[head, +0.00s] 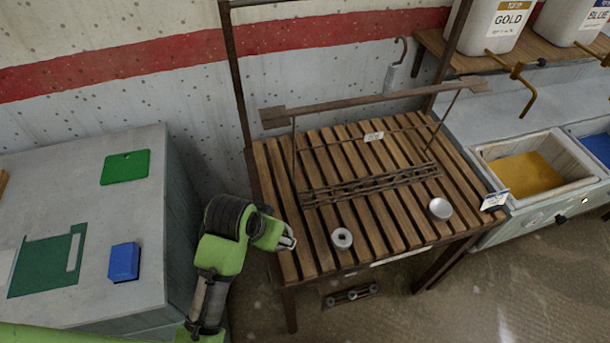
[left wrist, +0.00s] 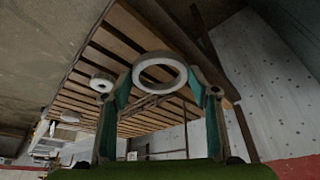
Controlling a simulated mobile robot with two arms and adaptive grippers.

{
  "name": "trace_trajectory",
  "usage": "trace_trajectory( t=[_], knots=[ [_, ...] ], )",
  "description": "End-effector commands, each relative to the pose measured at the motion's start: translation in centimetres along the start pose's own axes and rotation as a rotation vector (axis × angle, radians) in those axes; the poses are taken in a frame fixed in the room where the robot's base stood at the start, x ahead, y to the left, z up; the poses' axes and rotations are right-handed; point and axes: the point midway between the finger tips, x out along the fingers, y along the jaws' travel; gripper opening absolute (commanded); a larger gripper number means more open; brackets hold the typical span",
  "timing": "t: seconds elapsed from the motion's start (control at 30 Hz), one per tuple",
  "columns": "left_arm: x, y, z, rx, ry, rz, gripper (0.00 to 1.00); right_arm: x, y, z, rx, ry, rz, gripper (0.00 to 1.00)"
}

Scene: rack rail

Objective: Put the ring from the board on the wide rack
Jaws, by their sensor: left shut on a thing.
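My left gripper (head: 286,241) is at the front left corner of the slatted wooden rack table (head: 385,219). In the left wrist view its two fingers (left wrist: 159,80) are closed on a pale ring (left wrist: 159,58), with the ring's open middle showing between the fingertips. In the head view the held ring can hardly be made out at the gripper tip. A second pale ring (head: 342,238) lies flat on the slats to the right of the gripper; it also shows in the left wrist view (left wrist: 102,82). My right gripper is in neither view.
A raised rail (head: 370,102) crosses above the slats, with a dark low rack (head: 370,187) below it. A grey cabinet (head: 90,210) at left bears green boards (head: 125,167) and a blue block (head: 124,261).

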Motion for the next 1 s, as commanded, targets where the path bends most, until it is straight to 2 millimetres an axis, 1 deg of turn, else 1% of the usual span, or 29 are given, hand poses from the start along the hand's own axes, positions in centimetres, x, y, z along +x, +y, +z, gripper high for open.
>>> trace_trajectory(
  t=[0.03,0.2,0.3,0.4,0.53,0.67,0.87,1.0],
  knots=[
    [-0.1,0.7,-2.5,0.057,0.002,0.021,0.32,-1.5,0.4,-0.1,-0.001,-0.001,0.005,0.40],
    [1.8,2.9,-8.4,0.234,0.001,0.091,0.32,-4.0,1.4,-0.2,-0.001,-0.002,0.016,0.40],
    [2.6,3.5,-11.2,0.315,0.001,0.125,0.32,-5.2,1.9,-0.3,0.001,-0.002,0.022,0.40],
    [3.2,3.6,-13.2,0.372,0.000,0.151,0.32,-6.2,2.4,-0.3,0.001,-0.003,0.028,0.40],
    [3.7,3.3,-14.9,0.416,0.001,0.170,0.32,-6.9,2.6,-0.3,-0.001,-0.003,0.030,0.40],
    [4.0,3.1,-15.6,0.435,0.001,0.180,0.32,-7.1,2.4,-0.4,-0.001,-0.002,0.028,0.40],
    [4.6,3.0,-15.7,0.438,0.001,0.182,0.32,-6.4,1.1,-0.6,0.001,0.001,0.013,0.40],
    [5.2,2.7,-15.8,0.437,0.001,0.181,0.32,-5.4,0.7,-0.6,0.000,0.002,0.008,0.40]
  ],
)
